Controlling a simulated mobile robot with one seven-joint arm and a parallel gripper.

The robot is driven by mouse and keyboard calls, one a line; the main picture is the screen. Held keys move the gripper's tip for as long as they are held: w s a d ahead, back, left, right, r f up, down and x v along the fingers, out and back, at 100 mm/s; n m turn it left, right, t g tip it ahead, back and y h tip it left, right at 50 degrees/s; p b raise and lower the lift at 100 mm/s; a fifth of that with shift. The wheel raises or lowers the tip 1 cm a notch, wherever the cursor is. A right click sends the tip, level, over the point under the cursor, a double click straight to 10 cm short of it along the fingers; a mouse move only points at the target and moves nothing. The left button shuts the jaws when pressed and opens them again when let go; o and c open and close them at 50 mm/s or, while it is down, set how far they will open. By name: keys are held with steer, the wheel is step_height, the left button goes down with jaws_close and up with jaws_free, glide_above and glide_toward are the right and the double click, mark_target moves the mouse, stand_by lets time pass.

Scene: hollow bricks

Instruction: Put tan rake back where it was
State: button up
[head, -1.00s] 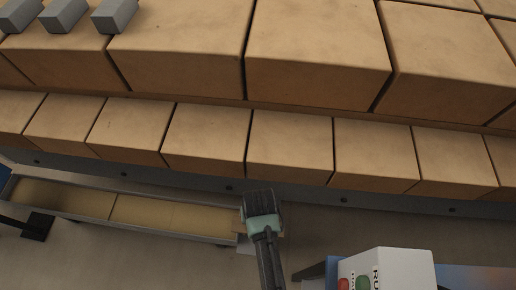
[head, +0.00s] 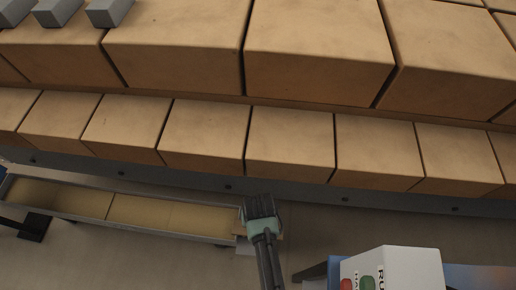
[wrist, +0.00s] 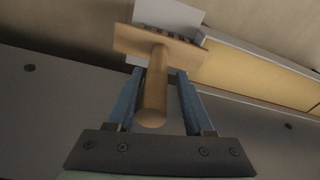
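The tan rake (wrist: 154,92) shows in the wrist view, its round handle between my gripper's two blue fingers and its butt end toward the camera. Its toothed crosspiece (wrist: 140,42) lies just beyond the fingertips. My gripper (wrist: 163,75) appears shut on the handle, though the contact faces are hard to see.
Two tiers of large tan bricks (head: 290,135) fill the upper head view, above a grey rail (head: 285,190). A long grey tray (head: 60,205) with tan contents lies lower left. A white control box (head: 405,268) with red and green buttons stands lower right. Grey blocks (head: 108,12) sit top left.

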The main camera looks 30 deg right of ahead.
steer(key=shift+o, duration=0.4)
steer(key=shift+r, duration=0.1)
step_height(320, 180, up, 13)
steer(key=s+p, duration=0.1)
steer(key=p, duration=0.4)
steer(key=shift+s+a, duration=0.2)
steer(key=shift+a, duration=0.1)
